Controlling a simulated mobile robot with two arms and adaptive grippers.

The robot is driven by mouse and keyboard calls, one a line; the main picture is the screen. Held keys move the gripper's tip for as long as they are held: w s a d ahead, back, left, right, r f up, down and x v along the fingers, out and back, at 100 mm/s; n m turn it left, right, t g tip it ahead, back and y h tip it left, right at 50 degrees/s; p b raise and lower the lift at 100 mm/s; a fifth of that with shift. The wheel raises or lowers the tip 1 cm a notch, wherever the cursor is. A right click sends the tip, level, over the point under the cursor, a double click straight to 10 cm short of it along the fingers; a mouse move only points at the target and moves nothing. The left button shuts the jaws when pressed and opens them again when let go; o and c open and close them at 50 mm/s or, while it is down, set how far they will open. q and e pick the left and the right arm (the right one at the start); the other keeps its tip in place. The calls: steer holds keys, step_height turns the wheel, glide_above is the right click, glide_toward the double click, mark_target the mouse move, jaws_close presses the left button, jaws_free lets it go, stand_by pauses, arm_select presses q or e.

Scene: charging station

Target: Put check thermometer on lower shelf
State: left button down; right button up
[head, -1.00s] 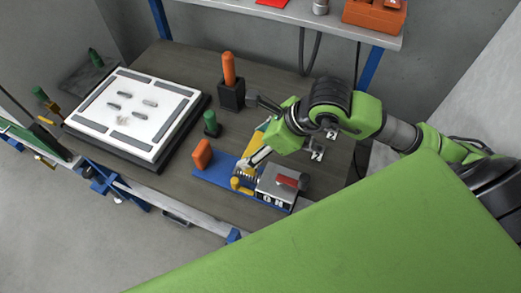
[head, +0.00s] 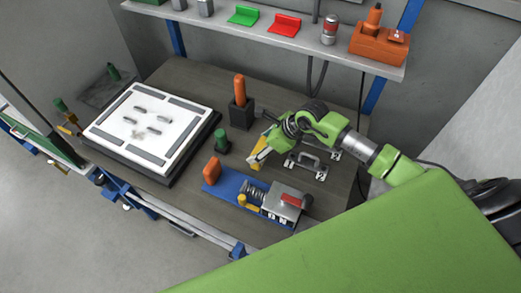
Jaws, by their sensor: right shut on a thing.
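My right gripper (head: 266,146) is over the dark workbench (head: 190,75), behind the blue fixture. It is shut on a small yellow thing (head: 257,154), which looks like the check thermometer, though it is too small and partly covered to be sure. I cannot tell whether it touches the bench. A grey shelf (head: 270,43) on blue posts runs along the wall above the back of the bench; I cannot tell whether another shelf is above it. My left gripper is out of view.
The shelf holds a green holder (head: 243,15), a red holder (head: 285,25), a cylinder (head: 329,30) and an orange box (head: 378,44). On the bench are a white panel (head: 150,122), a black block with an orange handle (head: 239,90) and a blue fixture (head: 228,188).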

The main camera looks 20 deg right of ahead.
step_height(320, 180, down, 3)
steer(key=shift+r+p, duration=0.15)
steer(key=shift+p, duration=0.75)
steer(key=shift+f, duration=0.2)
steer(key=shift+f, duration=0.2)
steer(key=o, duration=1.2)
steer(key=shift+c, duration=0.2)
steer(key=shift+r, duration=0.15)
